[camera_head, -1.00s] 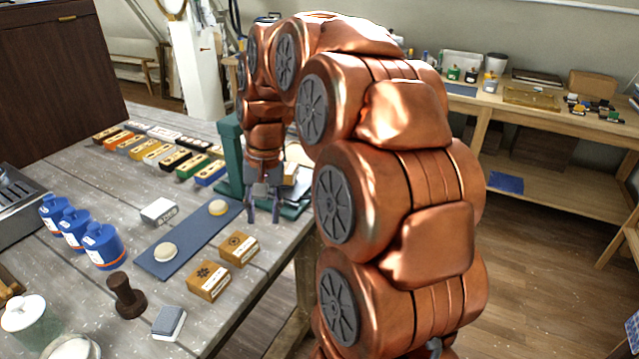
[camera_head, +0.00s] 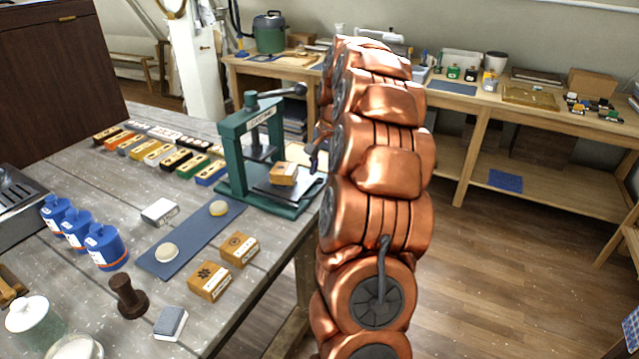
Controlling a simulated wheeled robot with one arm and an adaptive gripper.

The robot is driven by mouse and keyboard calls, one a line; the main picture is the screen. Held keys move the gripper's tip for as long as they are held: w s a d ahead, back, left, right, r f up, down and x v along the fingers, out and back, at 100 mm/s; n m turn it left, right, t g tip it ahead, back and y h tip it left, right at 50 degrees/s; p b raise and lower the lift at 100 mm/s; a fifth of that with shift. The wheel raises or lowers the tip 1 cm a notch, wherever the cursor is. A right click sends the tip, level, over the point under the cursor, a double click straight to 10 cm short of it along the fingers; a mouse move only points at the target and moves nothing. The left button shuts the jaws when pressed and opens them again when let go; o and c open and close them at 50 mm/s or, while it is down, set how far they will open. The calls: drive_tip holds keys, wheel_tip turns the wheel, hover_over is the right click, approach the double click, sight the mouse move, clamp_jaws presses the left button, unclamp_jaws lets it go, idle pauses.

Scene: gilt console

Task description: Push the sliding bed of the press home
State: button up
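The green press (camera_head: 232,160) stands at the right edge of the grey wooden table, with a labelled crossbar and a dark lever at its top. Its sliding bed (camera_head: 272,190), a dark flat plate, sticks out to the right of the frame on the green base. A small wooden stamp block (camera_head: 283,169) with a pale label sits on the bed. My gripper (camera_head: 314,157) is just right of the block, at the bed's outer end. Only a dark finger part shows; my copper arm hides the rest. I cannot tell whether it touches the bed.
Left of the press are several coloured stamp blocks (camera_head: 160,150), and a blue mat (camera_head: 185,244) with two round pads. Two wooden stamps (camera_head: 209,281) lie near the table's front edge. A long bench (camera_head: 478,110) stands behind. Floor at right is clear.

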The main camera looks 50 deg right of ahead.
sight(319, 190)
drive_tip(key=shift+w+a+f+p, duration=0.1)
drive_tip(key=shift+w+f+p, duration=0.1)
drive_tip(key=shift+f, duration=0.7)
drive_tip(key=shift+w+d+f+p, duration=0.1)
drive_tip(key=shift+f+p, duration=0.1)
drive_tip(key=shift+f, duration=0.65)
drive_tip(key=shift+w+a+f+p, duration=0.1)
drive_tip(key=shift+w+f+p, duration=0.1)
drive_tip(key=shift+f, duration=0.7)
clamp_jaws()
